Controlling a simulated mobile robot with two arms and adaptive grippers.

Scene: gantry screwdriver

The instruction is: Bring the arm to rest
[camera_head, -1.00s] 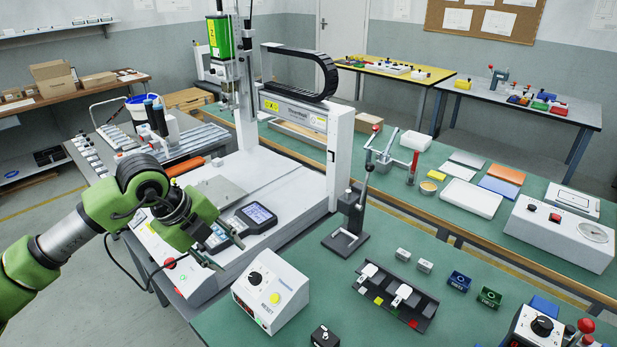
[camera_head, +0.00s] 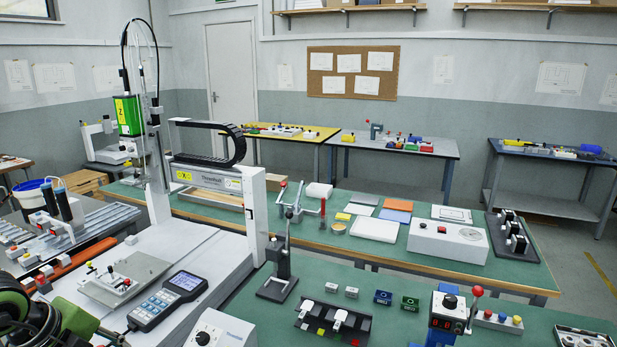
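My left arm shows only as a green and black part at the lower left corner of the head view, and its fingertips are not clearly visible. My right arm is not in view. The gantry screwdriver machine (camera_head: 252,205) stands at the left, with a green screwdriver unit (camera_head: 129,115) upright on its column. A handheld pendant (camera_head: 168,299) with a lit screen lies on the machine's white base. A metal plate (camera_head: 138,268) with small parts lies on the base behind the pendant.
A grey control box (camera_head: 218,330) stands at the bottom edge. A lever press (camera_head: 281,268) and a black tray (camera_head: 333,320) with white parts stand on the green bench. A white gauge box (camera_head: 447,243) sits on the bench behind.

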